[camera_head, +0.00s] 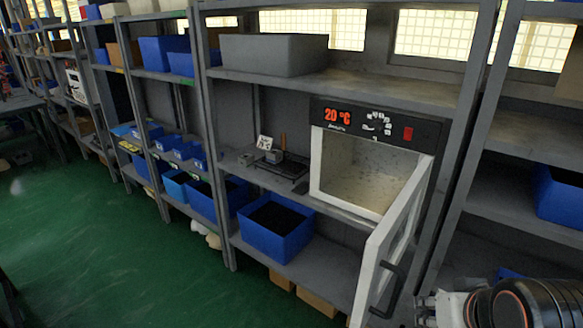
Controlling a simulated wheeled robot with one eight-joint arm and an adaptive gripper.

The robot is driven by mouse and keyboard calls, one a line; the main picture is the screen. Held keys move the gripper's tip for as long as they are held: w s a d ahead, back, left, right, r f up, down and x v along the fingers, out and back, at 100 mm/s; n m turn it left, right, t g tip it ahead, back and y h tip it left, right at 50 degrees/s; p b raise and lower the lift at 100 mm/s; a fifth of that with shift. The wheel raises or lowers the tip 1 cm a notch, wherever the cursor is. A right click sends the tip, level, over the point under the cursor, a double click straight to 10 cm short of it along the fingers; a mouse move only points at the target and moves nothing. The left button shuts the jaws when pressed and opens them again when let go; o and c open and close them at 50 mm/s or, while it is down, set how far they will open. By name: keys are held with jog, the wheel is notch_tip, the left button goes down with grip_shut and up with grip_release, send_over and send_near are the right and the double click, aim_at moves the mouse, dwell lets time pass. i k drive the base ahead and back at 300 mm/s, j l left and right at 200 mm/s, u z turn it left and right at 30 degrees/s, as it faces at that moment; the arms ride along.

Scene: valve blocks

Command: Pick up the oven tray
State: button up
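A dark, flat tray (292,171) lies on the middle shelf, just left of the oven; I take it to be the oven tray. A small grey block (274,156) is on or right beside it; I cannot tell which. The oven (364,172) has its door (392,250) swung wide open toward me, and its chamber looks empty. My gripper (428,310) shows partly at the bottom right edge, near the door's lower part and well away from the tray. Its fingers are cut off and small, so their opening is unclear.
A blue bin (276,228) with dark contents sits on the shelf below. The open door juts out between my gripper and the tray. Green floor (110,245) lies free at the left.

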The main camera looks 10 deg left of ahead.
aim_at(290, 166)
jog(key=u, duration=1.1)
jog(key=i+j+u, duration=0.3)
jog(key=i, duration=0.4)
jog(key=i+u, duration=0.35)
jog(key=i, duration=0.3)
jog(key=i+z, duration=0.35)
jog(key=i+j+z, duration=0.15)
jog(key=i+z, duration=0.25)
jog(key=i+j+z, duration=0.2)
jog(key=z, duration=0.15)
